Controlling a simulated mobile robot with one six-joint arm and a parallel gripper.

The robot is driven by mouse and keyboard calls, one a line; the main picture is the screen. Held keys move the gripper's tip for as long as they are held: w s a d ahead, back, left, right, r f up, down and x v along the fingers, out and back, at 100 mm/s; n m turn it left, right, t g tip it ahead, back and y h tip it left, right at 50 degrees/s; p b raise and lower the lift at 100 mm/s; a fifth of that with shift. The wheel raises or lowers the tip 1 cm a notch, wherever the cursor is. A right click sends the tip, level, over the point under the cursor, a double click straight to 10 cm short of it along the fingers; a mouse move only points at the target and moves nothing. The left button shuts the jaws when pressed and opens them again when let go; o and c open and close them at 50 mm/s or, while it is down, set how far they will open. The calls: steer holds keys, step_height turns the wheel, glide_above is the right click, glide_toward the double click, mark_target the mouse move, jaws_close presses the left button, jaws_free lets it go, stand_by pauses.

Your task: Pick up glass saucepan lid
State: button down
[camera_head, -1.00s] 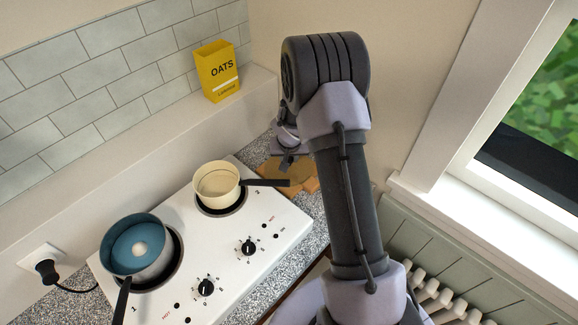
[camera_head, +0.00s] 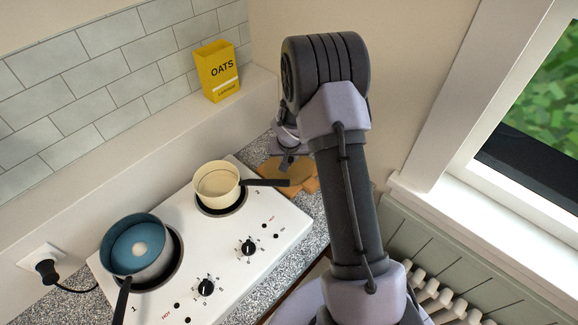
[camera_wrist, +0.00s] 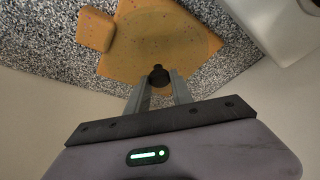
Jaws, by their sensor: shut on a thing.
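In the wrist view, my gripper (camera_wrist: 158,84) is shut on a small dark knob, which I take to be the knob of the glass saucepan lid (camera_wrist: 158,71). The clear glass is hard to make out against the orange-tan mat (camera_wrist: 190,40) beneath. I cannot tell whether the lid touches the mat. In the head view, my gripper (camera_head: 287,162) points down over the mat (camera_head: 302,182) at the far end of the counter, partly hidden behind my arm. The lid cannot be made out there.
A cream saucepan (camera_head: 217,184) stands on the white hob (camera_head: 215,245), its dark handle reaching toward the mat. A blue pan (camera_head: 138,245) is on the near burner. A yellow oats box (camera_head: 217,72) stands on the ledge behind. A wall and window sill (camera_head: 480,240) lie right.

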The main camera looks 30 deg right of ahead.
mark_target(289, 160)
step_height(289, 160, up, 10)
steer(key=p, duration=0.3)
steer(key=c, duration=1.8)
jaws_free()
jaws_close()
